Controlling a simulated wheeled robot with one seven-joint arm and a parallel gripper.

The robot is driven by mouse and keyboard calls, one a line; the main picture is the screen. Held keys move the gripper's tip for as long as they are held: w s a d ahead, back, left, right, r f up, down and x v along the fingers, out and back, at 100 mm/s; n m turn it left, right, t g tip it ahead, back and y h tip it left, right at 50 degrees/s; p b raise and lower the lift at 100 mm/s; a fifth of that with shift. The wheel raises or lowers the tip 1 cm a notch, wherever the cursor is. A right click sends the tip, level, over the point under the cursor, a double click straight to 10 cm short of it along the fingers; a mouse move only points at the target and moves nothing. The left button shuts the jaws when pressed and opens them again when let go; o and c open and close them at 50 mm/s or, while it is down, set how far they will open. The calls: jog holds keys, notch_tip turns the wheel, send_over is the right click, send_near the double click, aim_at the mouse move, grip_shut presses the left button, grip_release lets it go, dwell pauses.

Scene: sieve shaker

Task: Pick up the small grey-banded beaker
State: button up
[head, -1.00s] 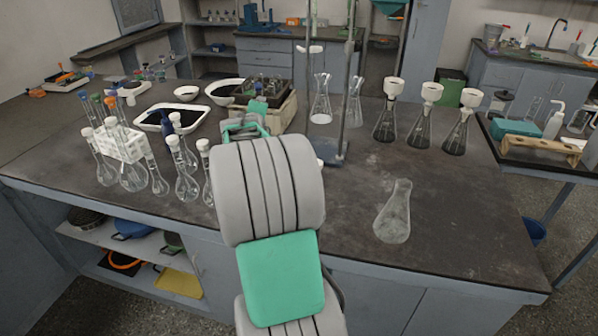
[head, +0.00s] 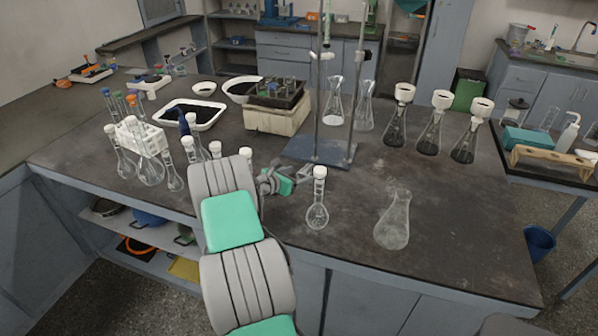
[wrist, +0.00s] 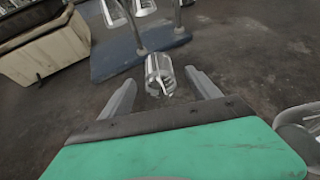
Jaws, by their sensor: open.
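A small clear vessel with grey-white bands, which looks like the grey-banded beaker (wrist: 160,72), shows in the wrist view on the dark bench. It is between the tips of my gripper's fingers (wrist: 160,84), with room on both sides. The fingers are open, and I see no contact. In the head view my gripper (head: 305,178) is low over the bench, in front of the stand. I cannot make out the beaker there; the stoppered flask (head: 317,212) and my gripper may cover it.
The stand's blue base plate (head: 300,150) lies just beyond my gripper. A conical flask (head: 392,225) stands to the right. Several stoppered flasks (head: 150,168) stand on the left, and a balance-like box (head: 275,118) is behind. The bench between the stand and conical flask is mostly clear.

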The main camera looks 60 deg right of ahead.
aim_at(307, 173)
jog(key=p+x, duration=0.1)
jog(key=x, duration=0.5)
jog(key=shift+d+f, duration=0.25)
jog(key=shift+c, duration=0.3)
jog(key=c, duration=1.4)
